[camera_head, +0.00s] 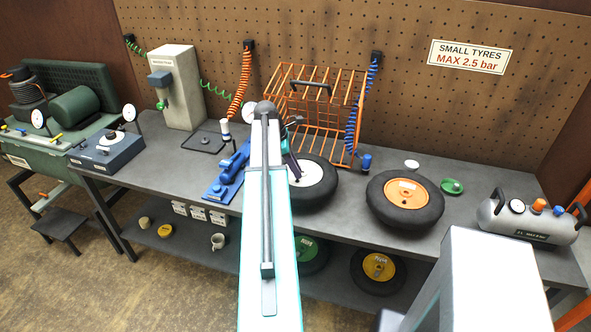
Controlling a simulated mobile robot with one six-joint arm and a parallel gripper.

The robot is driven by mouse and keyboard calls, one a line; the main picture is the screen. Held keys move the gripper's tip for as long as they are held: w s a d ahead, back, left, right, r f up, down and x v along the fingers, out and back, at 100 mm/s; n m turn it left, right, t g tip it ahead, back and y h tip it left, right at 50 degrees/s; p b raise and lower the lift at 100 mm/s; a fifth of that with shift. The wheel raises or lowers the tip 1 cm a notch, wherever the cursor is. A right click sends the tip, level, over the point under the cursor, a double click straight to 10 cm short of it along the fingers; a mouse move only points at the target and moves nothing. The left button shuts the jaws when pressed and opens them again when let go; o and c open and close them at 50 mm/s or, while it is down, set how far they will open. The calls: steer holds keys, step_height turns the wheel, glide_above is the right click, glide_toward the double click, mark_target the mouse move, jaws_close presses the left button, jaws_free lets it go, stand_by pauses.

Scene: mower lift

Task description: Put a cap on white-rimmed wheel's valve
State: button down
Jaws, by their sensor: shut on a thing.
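The white-rimmed wheel (318,177) lies flat on the bench, just right of my arm, with a black tyre. My arm covers its left part, and I cannot make out its valve. My gripper (292,164) is a dark shape at the arm's far end, over the left side of this wheel. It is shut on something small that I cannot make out. No cap can be told apart in this view. A small green dish (452,187) stands at the right; its contents are too small to tell.
An orange-rimmed wheel (404,198) lies to the right, with a grey air tank (532,221) beyond it. An orange wire cage (318,112) stands behind the white-rimmed wheel. A blue tool (226,178) is left of my arm. More wheels lie on the lower shelf.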

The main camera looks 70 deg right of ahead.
steer(key=shift+f, duration=1.05)
stand_by(1.1)
steer(key=c, duration=1.6)
jaws_free()
steer(key=shift+o, duration=0.8)
steer(key=shift+f, duration=0.1)
steer(key=shift+r, duration=0.2)
steer(key=shift+o, duration=0.3)
steer(key=shift+r+p, duration=2.6)
steer(key=shift+r, duration=1.05)
